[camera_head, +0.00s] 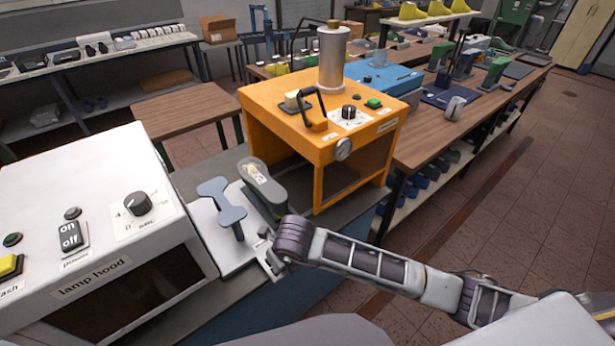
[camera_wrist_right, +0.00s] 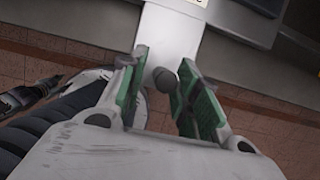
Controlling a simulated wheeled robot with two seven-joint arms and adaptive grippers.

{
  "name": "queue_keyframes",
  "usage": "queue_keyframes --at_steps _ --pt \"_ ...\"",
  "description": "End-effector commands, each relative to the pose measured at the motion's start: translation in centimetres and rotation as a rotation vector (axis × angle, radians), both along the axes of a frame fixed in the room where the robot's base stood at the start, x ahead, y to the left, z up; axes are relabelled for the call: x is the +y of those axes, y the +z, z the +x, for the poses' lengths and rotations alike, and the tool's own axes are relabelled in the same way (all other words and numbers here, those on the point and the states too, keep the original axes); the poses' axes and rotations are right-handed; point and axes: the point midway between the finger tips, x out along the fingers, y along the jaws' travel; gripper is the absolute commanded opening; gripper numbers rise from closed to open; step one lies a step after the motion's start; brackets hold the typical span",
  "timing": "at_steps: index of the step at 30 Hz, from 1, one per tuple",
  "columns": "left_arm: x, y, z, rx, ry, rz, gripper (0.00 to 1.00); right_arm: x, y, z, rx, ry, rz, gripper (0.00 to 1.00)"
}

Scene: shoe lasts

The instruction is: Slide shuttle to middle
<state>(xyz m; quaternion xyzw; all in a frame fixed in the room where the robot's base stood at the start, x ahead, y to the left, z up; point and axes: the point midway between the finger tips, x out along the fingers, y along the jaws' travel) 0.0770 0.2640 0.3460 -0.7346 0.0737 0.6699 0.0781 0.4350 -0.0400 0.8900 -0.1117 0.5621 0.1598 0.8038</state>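The shuttle, which I take to be the white plate (camera_head: 204,219), lies between the white lamp hood machine (camera_head: 92,205) and the orange machine (camera_head: 270,103). In the right wrist view the white plate (camera_wrist_right: 170,35) has a dark round knob (camera_wrist_right: 164,79) at its near end. My right gripper (camera_head: 268,252) is at the plate's near end. In the wrist view its green-padded fingers stand apart on either side of the knob, with gaps showing. A blue-grey T-shaped piece (camera_head: 222,201) and a grey-green shoe form (camera_head: 262,188) show at the plate. My left gripper is not in view.
The orange machine carries a metal cylinder (camera_head: 332,60) and a black handle. A wooden bench (camera_head: 430,143) with tools extends right behind it. A small brown table (camera_head: 180,103) stands behind. The tiled floor at right is clear.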

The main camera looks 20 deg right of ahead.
Motion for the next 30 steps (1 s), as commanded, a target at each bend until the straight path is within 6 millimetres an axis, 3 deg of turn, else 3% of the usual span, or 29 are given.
queue_keyframes --at_steps 21,30 --pt "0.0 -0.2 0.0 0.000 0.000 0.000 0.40 -0.4 0.0 0.2 0.000 0.000 0.000 0.32" --pt "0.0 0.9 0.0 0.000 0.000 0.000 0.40 -0.6 1.6 -0.3 0.000 0.000 -0.001 0.32"
